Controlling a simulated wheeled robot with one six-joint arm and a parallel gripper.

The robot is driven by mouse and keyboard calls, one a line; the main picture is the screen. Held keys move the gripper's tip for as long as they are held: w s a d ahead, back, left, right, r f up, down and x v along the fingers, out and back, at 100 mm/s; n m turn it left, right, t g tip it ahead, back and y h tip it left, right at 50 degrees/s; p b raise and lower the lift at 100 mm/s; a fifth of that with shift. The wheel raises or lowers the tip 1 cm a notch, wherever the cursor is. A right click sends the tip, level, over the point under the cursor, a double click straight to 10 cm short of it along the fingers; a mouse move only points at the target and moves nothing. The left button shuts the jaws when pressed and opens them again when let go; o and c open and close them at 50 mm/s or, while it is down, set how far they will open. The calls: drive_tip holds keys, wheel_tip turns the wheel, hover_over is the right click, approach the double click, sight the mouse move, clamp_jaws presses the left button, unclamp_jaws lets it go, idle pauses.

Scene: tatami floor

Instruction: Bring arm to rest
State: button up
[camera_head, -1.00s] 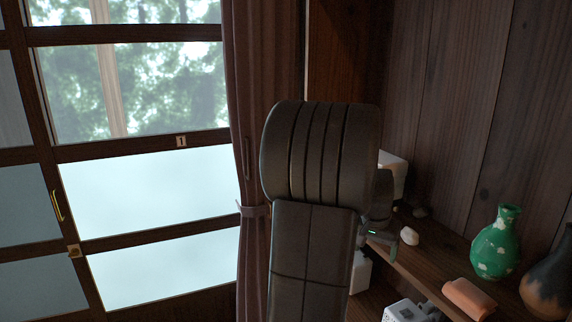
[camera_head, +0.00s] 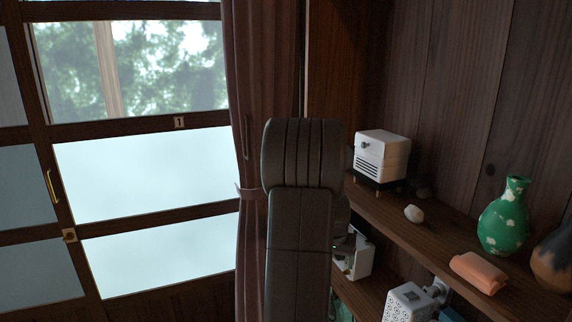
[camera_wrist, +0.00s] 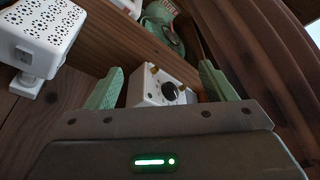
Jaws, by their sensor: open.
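My arm stands upright in the middle of the head view, in front of the curtain and the left end of the shelf. My gripper shows in the wrist view (camera_wrist: 158,88), with its two green fingers spread apart and nothing held between them. Past the fingers is a white box with a black knob (camera_wrist: 172,92), seen in the gap; I cannot tell its exact distance. In the head view my gripper is mostly hidden behind my arm.
The wooden shelf (camera_head: 425,238) at right holds a white slatted box (camera_head: 381,157), a pale stone (camera_head: 413,213), a green vase (camera_head: 504,219), a dark vase (camera_head: 554,262) and a folded orange cloth (camera_head: 479,271). A white perforated device (camera_head: 408,302) is below. A sliding window (camera_head: 140,180) and curtain (camera_head: 262,90) are left.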

drive_tip(key=w+a+f+n+b, duration=0.1)
drive_tip(key=w+a+f+b, duration=0.1)
drive_tip(key=a+f, duration=0.3)
wheel_tip(320, 180, down, 4)
drive_tip(key=shift+w+a+n+b, duration=0.25)
drive_tip(key=shift+w+n+b, duration=0.05)
drive_tip(key=shift+b, duration=0.35)
drive_tip(key=shift+s, duration=0.1)
